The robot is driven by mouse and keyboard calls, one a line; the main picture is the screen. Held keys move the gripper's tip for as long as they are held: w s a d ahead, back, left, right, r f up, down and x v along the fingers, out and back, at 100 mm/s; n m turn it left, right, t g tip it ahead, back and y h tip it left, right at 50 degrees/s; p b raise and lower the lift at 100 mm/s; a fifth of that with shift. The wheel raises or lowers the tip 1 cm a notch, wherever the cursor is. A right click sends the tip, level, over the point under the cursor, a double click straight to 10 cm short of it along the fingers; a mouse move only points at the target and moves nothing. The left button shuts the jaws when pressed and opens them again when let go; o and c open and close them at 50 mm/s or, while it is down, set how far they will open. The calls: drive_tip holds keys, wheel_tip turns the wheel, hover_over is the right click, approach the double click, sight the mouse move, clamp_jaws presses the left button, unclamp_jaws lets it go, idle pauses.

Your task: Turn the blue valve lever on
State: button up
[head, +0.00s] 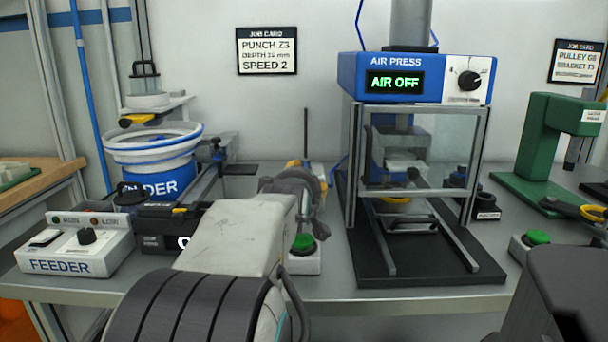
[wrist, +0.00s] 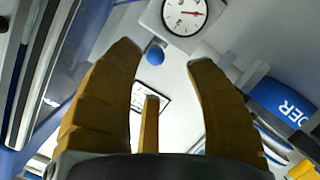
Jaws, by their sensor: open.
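A blue round knob (wrist: 155,54) shows in the wrist view just below a white dial gauge (wrist: 186,14). It may be the end of the blue valve lever; the rest of a lever is not clear. It appears between the tips of my gripper (wrist: 164,52), whose two yellow fingers are spread apart with nothing held. Whether they touch the knob cannot be told. In the head view my arm hides most of the gripper, and I cannot make out the lever. The air press display (head: 395,82) reads AIR OFF.
The air press frame (head: 352,165) stands right of my arm. The feeder bowl (head: 155,180) and feeder control box (head: 75,252) stand left. A green button (head: 303,243) is beside my arm, and a green press (head: 540,150) is far right.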

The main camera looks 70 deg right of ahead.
drive_tip(key=shift+n, duration=0.7)
drive_tip(key=shift+r+b+x, duration=0.15)
drive_tip(key=shift+r+x, duration=0.05)
drive_tip(key=shift+x, duration=1.65)
drive_tip(key=shift+r+b+x, duration=0.15)
drive_tip(key=shift+r+x, duration=0.1)
drive_tip(key=shift+x, duration=1.6)
drive_tip(key=shift+d, duration=0.1)
clamp_jaws()
